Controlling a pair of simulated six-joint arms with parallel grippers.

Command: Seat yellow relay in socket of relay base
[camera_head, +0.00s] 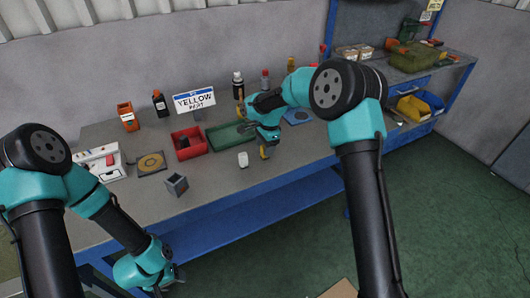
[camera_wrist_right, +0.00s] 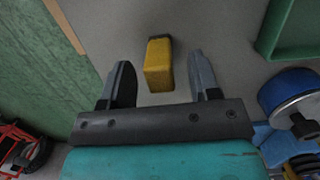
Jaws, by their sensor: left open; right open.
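The yellow relay (camera_wrist_right: 159,65) is a small block with a dark end. In the right wrist view it lies between and just beyond the open fingers of my right gripper (camera_wrist_right: 162,88), with a gap on both sides. In the head view my right gripper (camera_head: 262,140) is low over the bench in front of the green tray, with a yellow patch (camera_head: 266,152) at its tip. My left gripper (camera_head: 170,280) is open, low at the front, clear of the bench top. I cannot tell surely which piece is the relay base; a grey block with a dark top (camera_head: 176,185) stands near the front edge.
A red bin (camera_head: 188,143) and a green tray (camera_head: 222,140) are mid-bench. A small white piece (camera_head: 243,159) stands in front. A sign (camera_head: 194,101), orange container (camera_head: 127,117) and bottles stand behind.

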